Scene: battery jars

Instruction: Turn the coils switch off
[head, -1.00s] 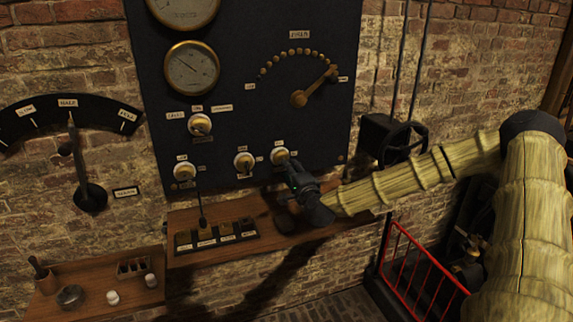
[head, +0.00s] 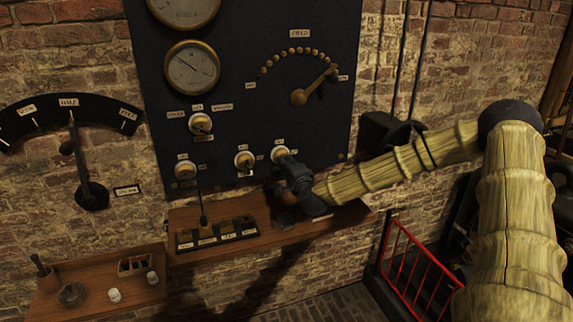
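Several round switches with pale rims and brass centres sit low on the dark panel (head: 225,105). The lower right switch (head: 280,154) has a small label above it, too small to read for certain, so I cannot tell whether it is the coils switch. My gripper (head: 287,163) is at this switch, with its fingertips at or just below it. The fingers and the switch's lower part overlap, so contact and finger opening are unclear. The lower middle switch (head: 244,161), the lower left switch (head: 185,170) and the upper switch (head: 200,123) stand clear of my gripper.
A wooden shelf (head: 340,219) with a row of dark blocks (head: 217,233) lies below the panel. A lever (head: 90,190) with a curved scale is at left. A dial arm (head: 315,88) is above right. A red railing (head: 405,255) stands at lower right.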

